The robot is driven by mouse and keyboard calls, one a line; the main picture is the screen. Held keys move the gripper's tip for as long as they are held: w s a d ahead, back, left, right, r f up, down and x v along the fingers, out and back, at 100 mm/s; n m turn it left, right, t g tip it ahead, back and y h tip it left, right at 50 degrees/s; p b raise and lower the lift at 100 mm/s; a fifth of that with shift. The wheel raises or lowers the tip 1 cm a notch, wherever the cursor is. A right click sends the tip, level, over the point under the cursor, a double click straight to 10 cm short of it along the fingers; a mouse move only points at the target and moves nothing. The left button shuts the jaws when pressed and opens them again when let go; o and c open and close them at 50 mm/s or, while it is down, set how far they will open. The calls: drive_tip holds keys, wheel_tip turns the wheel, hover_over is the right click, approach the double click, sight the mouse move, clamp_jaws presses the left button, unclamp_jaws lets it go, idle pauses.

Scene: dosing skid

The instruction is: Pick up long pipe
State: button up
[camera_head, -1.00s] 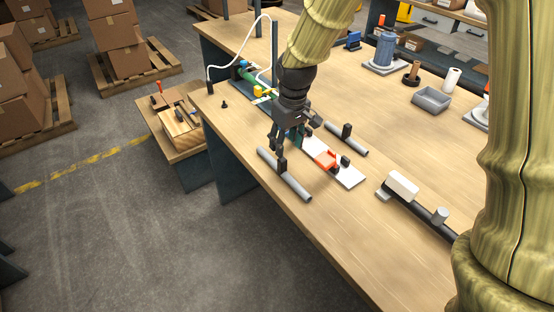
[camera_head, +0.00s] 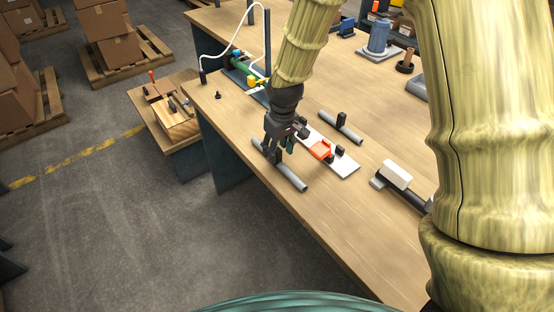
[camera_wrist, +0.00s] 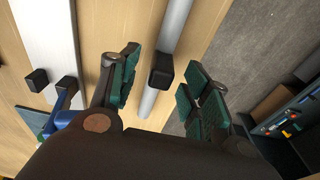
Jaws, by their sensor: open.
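A long grey pipe (camera_head: 291,177) lies along the front edge of the wooden bench, with a black block (camera_head: 278,157) on it. My gripper (camera_head: 275,148) is over this pipe at the block, pointing down. In the wrist view the pipe (camera_wrist: 171,38) runs between the spread fingers of my gripper (camera_wrist: 163,84), and the black block (camera_wrist: 161,72) sits in the gap. The fingers look apart from the block on both sides. A second grey pipe (camera_head: 352,134), which looks shorter, lies farther back with its own black block.
A white plate (camera_head: 340,165) with an orange part (camera_head: 320,150) lies between the pipes. A dark tube with a white block (camera_head: 397,174) lies to the right. A green fixture (camera_head: 240,68) with a white hose stands at the far left. Bare bench lies around the near pipe's right end.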

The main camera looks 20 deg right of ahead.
drive_tip(key=shift+w+f, duration=0.1)
drive_tip(key=shift+f, duration=1.1)
drive_tip(key=shift+c, duration=0.3)
clamp_jaws()
